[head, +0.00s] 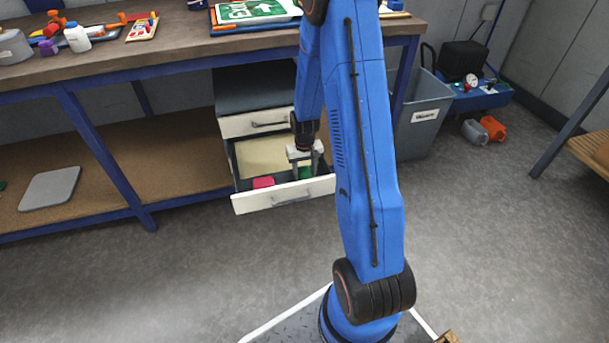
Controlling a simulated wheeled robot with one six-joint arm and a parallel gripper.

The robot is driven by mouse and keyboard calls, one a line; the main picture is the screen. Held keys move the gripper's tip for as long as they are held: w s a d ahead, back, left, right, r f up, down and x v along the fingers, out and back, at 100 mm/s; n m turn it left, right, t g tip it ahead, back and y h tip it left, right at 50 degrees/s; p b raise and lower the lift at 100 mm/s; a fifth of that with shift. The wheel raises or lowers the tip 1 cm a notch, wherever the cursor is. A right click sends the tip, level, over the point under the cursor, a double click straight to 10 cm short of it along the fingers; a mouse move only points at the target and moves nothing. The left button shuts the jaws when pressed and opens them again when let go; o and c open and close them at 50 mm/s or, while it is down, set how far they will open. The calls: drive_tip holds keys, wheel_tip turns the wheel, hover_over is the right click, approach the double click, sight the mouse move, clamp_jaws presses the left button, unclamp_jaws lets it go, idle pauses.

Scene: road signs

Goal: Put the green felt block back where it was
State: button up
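The green felt block (305,173) shows as a small green patch inside the open lower drawer (254,202), near its right end. My gripper (304,171) points down into this drawer. Its fingers stand on either side of the green block, and their tips are partly hidden by the drawer front. I cannot tell whether they touch the block or whether it rests on the drawer floor. A red-pink block (263,182) lies in the left part of the drawer.
The drawer unit's upper drawer (250,125) sits above the open one. A workbench (180,52) carries signs, a bottle and tools. A grey bin (424,115) stands right of my arm. A grey slab (50,188) lies on the lower shelf. The floor in front is clear.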

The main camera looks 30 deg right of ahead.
drive_tip(key=shift+f, duration=0.15)
drive_tip(key=o, duration=0.9)
wheel_tip(320, 180, up, 13)
wheel_tip(320, 180, up, 9)
drive_tip(key=t, duration=0.1)
hover_over(304, 173)
drive_tip(key=s+a, duration=0.5)
drive_tip(key=s+a+r+n+t, duration=0.1)
drive_tip(key=s+a+r, duration=0.2)
drive_tip(key=s+r, duration=0.2)
drive_tip(key=s+a+r+n+t, duration=0.1)
drive_tip(key=s+a+r, duration=0.3)
drive_tip(key=s, duration=0.7)
drive_tip(key=s+a+r+n+t, duration=0.1)
drive_tip(key=s+a+r, duration=0.2)
drive_tip(key=s+r, duration=0.3)
drive_tip(key=shift+s+a+r+t, duration=0.1)
drive_tip(key=shift+s+a+t, duration=0.1)
drive_tip(key=shift+s, duration=0.55)
drive_tip(key=shift+s+a+r+t, duration=0.1)
drive_tip(key=shift+s+t, duration=0.1)
drive_tip(key=shift+s, duration=0.55)
